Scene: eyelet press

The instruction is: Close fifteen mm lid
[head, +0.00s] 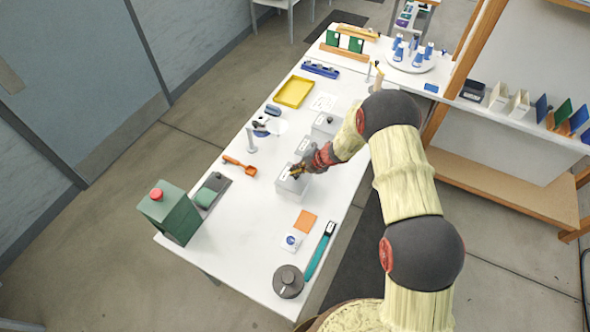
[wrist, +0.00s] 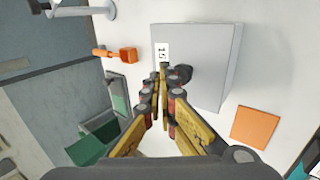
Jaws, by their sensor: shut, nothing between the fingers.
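The light grey box labelled 15 (wrist: 212,45) fills the upper middle of the wrist view. Its label (wrist: 162,52) faces up near the left edge, and a dark round knob (wrist: 184,74) stands close to it. In the head view the box (head: 291,186) is the nearest of a row of grey boxes. My gripper (wrist: 162,70) is shut and empty, its fingertips over the label side, just left of the knob. In the head view my gripper (head: 294,173) is over this box and hides part of its top. I cannot tell whether the fingertips touch it.
Other grey boxes (head: 326,124) stand behind. An orange scoop (head: 240,164) lies left, an orange square (head: 305,221) and a teal tool (head: 321,250) in front.

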